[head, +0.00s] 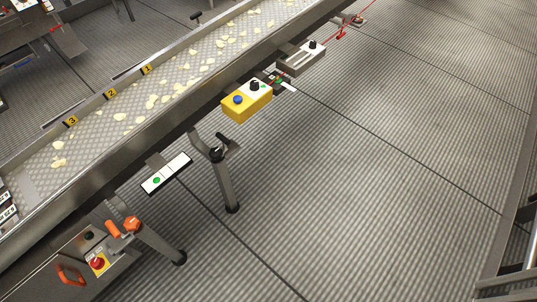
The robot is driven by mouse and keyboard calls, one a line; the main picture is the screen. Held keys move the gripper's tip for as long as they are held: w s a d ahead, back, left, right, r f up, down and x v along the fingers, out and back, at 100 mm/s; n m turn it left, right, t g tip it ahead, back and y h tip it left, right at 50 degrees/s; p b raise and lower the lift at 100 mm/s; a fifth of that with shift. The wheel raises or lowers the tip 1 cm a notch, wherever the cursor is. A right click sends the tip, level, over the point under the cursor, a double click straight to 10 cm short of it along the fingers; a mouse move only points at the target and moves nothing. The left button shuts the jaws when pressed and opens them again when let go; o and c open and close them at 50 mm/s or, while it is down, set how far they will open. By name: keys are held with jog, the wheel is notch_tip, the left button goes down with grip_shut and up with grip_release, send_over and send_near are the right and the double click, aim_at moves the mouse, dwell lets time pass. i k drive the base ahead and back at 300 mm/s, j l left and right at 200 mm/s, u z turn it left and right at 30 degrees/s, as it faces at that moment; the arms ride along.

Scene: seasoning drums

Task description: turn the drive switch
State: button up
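Several controls sit along the side of a conveyor, and I cannot read which one is labelled as the drive switch. A yellow box (246,106) carries a blue button (238,100) and a black knob (254,86) on a white plate. Behind it to the right, a grey box (300,60) has a black knob (313,44) on top. At the lower left, a red knob (97,263) sits on a yellow plate on a metal panel. The knobs' exact settings are too small to tell. My gripper is not in view.
The conveyor (120,92) runs diagonally, carrying pale chips past markers 1, 2 and 3. A white strip with a green dot (157,180), an orange handle (131,224) and support legs (228,185) stick out on the near side. Ribbed floor (370,190) at right is clear.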

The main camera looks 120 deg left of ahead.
aim_at(96, 263)
jog(key=u, duration=4.7)
